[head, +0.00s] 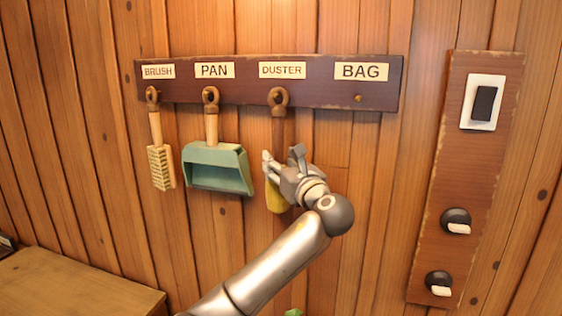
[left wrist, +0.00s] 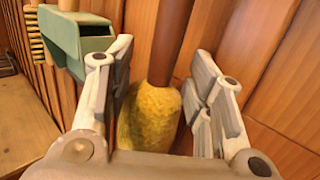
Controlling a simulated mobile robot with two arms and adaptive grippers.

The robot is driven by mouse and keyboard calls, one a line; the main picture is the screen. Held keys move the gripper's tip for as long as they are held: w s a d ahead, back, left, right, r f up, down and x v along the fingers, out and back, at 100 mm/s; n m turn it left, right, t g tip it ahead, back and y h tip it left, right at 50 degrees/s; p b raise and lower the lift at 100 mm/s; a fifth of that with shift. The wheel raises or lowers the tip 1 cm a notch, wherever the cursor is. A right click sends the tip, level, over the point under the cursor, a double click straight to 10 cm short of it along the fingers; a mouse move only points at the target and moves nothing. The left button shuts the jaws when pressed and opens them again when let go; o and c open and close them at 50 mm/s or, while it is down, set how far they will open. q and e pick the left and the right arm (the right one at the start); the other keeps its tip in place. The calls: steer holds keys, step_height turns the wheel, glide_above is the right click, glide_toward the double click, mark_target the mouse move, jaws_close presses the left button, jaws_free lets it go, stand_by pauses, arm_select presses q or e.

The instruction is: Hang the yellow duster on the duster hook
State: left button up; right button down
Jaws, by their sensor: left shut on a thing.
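The yellow duster (head: 275,199) hangs upright below the DUSTER label (head: 282,71). Its brown handle (head: 278,128) ends at the top in a ring (head: 278,98), which is at the duster hook on the dark rail (head: 325,92). The ring appears to be around the hook, with the hook's tip showing in it. My left gripper (head: 282,158) is shut on the duster, around its lower part, and hides some of it. In the left wrist view the yellow head (left wrist: 153,118) and the handle show between the fingers (left wrist: 162,62). My right gripper is not in view.
A brush (head: 161,167) and a green pan (head: 217,168) hang on the left. The BAG peg (head: 358,98) is bare. A panel (head: 466,145) with a switch (head: 483,103) and two black knobs is at right. A wooden top (head: 75,285) stands at lower left.

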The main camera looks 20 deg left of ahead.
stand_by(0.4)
arm_select(q)
steer(key=o, duration=1.1)
steer(key=shift+o, duration=0.2)
